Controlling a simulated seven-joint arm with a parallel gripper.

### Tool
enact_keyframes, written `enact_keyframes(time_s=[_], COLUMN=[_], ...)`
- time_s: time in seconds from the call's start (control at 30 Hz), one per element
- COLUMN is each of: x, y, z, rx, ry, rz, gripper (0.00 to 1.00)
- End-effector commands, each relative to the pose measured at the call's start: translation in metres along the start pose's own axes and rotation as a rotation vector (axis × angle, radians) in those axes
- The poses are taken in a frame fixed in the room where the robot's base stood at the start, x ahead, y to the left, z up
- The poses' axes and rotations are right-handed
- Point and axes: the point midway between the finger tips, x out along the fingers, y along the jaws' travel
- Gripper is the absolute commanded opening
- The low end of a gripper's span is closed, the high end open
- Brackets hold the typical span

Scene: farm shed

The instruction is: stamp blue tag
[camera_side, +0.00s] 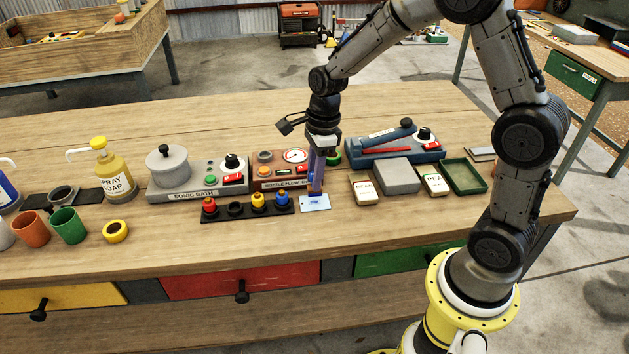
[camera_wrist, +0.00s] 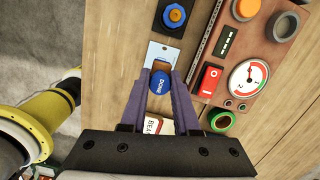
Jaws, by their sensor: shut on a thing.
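My gripper (camera_side: 316,190) points down at the front middle of the bench, its purple fingers closed. In the wrist view my gripper (camera_wrist: 160,80) is shut on a round blue-topped stamp (camera_wrist: 159,83) lettered "DONE". The stamp is mostly hidden by the fingers in the side view. A pale blue tag (camera_side: 316,204) lies flat on the bench just under the fingertips and bears a small darker blue mark. The tag (camera_wrist: 163,53) shows just beyond the stamp in the wrist view. I cannot tell whether the stamp touches it.
A dark rack (camera_side: 222,213) with coloured knobs stands left of the tag. Bench front is clear.

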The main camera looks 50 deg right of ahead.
Motion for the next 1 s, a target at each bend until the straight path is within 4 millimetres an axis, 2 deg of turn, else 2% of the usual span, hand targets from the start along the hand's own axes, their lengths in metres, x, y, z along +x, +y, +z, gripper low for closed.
enact_keyframes(time_s=[0.5, 1.0], x=[-0.037, -0.04], y=[-0.001, 0.0], z=[0.005, 0.005], rx=[0.0, 0.0], ry=[-0.001, 0.0], rz=[-0.002, -0.001], gripper=[0.0, 0.0])
